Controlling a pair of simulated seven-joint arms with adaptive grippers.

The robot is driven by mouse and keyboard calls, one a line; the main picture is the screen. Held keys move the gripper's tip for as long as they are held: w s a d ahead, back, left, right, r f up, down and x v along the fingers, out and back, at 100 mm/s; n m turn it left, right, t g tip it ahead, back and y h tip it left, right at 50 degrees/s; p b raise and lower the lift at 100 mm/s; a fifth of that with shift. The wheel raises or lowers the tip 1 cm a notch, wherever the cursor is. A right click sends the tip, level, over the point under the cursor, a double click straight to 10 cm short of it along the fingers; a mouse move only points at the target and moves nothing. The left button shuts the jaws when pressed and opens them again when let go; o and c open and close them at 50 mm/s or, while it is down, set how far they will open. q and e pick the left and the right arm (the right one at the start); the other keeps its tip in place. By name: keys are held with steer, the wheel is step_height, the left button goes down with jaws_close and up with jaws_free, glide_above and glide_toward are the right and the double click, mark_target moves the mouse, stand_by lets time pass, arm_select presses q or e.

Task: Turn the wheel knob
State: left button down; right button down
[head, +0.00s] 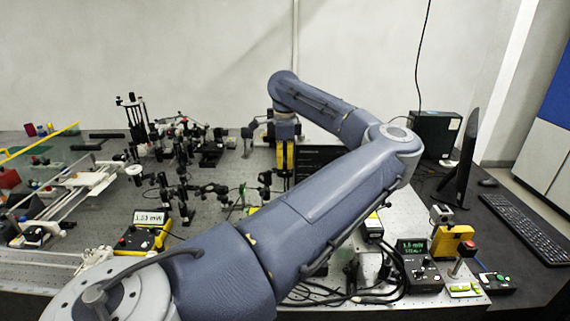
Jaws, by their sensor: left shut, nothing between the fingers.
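My left arm comes in from the lower left and bends back over the optical bench (215,215). My left gripper (285,172) hangs pointing down among the optical mounts near the middle of the bench. Its fingers are close together with nothing seen between them. I cannot pick out the wheel knob for certain; the parts near the gripper are small and dark, and my arm hides much of the bench. Dark optical mounts (203,190) stand left of the gripper. I cannot tell whether the fingers touch anything. My right gripper is not in view.
A power meter (150,218) reading 1.03 mW stands at the left front. A control box (418,265) with a green display and cables sits at the right front. A monitor (461,165) and keyboard (525,228) stand on the right, with a black box (435,133) behind.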

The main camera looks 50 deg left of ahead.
mark_target(285, 163)
arm_select(q)
steer(key=shift+m, duration=0.4)
steer(key=m, duration=0.4)
steer(key=shift+m, duration=0.4)
steer(key=m, duration=0.6)
stand_by(0.4)
steer(key=c, duration=1.3)
jaws_free()
steer(key=shift+c, duration=0.2)
steer(key=shift+r, duration=0.15)
step_height(285, 163, up, 12)
